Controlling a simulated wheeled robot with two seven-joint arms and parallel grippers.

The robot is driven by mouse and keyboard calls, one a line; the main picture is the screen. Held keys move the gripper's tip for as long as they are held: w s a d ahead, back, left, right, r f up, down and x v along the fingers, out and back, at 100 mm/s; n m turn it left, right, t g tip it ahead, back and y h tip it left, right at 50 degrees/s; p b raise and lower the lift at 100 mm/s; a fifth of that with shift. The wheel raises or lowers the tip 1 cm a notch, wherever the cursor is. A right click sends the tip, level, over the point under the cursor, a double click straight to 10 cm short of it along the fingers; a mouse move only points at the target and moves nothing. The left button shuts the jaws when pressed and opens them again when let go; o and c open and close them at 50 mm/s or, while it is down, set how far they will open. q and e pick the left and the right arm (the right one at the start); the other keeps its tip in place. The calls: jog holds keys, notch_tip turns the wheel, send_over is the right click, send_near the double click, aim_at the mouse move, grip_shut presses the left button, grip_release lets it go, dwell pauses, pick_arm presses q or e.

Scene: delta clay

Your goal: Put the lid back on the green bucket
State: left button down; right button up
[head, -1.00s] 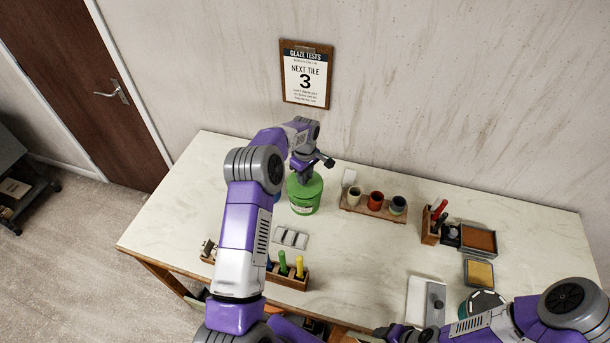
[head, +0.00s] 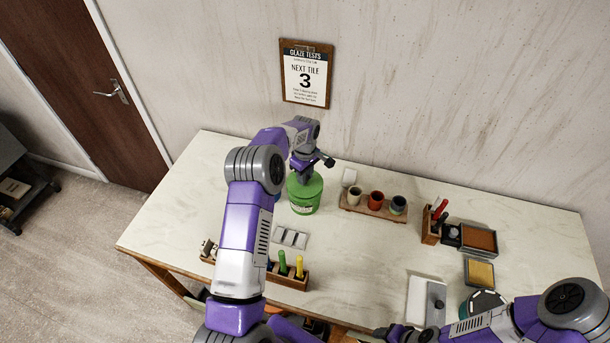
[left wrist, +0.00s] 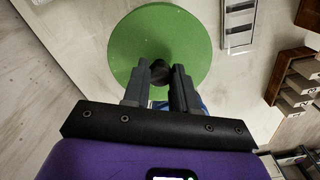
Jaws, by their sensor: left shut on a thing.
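The green bucket (head: 304,203) stands upright on the table, left of the row of cups. Its green lid (head: 313,187) lies over the top of the bucket, and no gap shows between them from here. In the left wrist view the lid (left wrist: 180,40) is a flat green disc with a dark knob. My left gripper (head: 303,170) is above the lid, and in the wrist view its fingers (left wrist: 160,82) are shut on the knob. A bit of blue shows beyond the fingers. My right arm comes in at the lower right; its fingertips are not clear.
A wooden rack with cups (head: 374,206) stands right of the bucket. A tile tray (head: 290,238) and a wooden tool holder (head: 289,278) are in front. A tool block (head: 431,227) and framed pads (head: 479,240) stand further right. The middle of the table is clear.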

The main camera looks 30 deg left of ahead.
pick_arm(q)
jog(key=shift+f+b, duration=0.15)
jog(key=shift+b, duration=0.25)
dwell(1.2)
jog(key=shift+c, duration=1.7)
grip_release()
jog(key=shift+r+p, duration=2.05)
jog(key=shift+r, duration=1.5)
grip_shut()
